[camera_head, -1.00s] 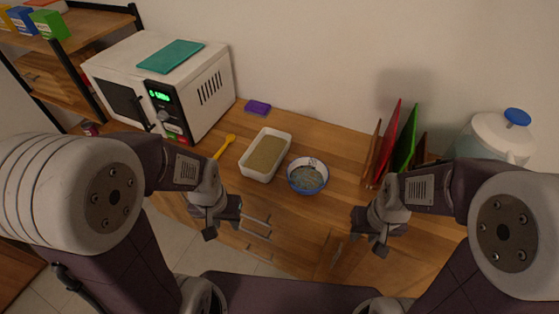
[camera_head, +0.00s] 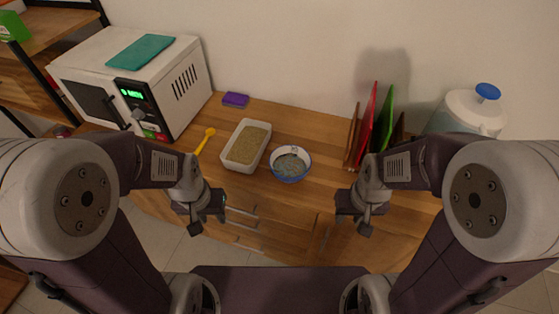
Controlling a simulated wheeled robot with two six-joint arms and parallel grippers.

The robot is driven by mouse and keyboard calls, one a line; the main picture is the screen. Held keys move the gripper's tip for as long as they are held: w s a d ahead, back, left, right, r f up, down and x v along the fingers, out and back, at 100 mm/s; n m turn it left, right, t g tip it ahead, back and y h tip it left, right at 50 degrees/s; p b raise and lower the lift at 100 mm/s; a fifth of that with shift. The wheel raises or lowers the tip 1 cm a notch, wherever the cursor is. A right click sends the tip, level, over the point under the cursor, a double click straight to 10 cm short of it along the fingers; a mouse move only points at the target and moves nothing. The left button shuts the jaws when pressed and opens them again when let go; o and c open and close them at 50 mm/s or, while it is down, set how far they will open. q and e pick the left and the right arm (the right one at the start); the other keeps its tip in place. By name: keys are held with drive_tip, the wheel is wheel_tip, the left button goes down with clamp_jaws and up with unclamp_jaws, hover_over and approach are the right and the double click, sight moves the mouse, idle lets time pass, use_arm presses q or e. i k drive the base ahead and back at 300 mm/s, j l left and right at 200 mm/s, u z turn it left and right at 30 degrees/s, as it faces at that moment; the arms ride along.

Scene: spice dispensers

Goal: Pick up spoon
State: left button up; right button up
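A yellow spoon (camera_head: 205,139) lies on the wooden counter between the microwave and a white rectangular dish. Its round end points away from me and its handle points towards the counter's front. My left gripper (camera_head: 211,220) hangs in front of the counter, nearer to me than the spoon and apart from it. My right gripper (camera_head: 350,220) is in front of the counter on the right, far from the spoon. Neither gripper visibly holds anything. The finger gaps are too small to make out.
The white dish (camera_head: 229,161) holds a tan grainy filling. A blue-rimmed bowl (camera_head: 291,177) stands right of it. The microwave (camera_head: 74,67) is at the left, a purple sponge (camera_head: 235,100) behind. Coloured boards (camera_head: 367,127) and a blue-lidded jar (camera_head: 466,112) stand at the right.

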sight(210, 132)
drive_tip(key=i+j+z, duration=0.2)
drive_tip(key=j, duration=0.3)
drive_tip(key=j+z, duration=0.15)
drive_tip(key=j, duration=0.4)
drive_tip(key=i+j+z, duration=0.2)
drive_tip(key=j, duration=0.35)
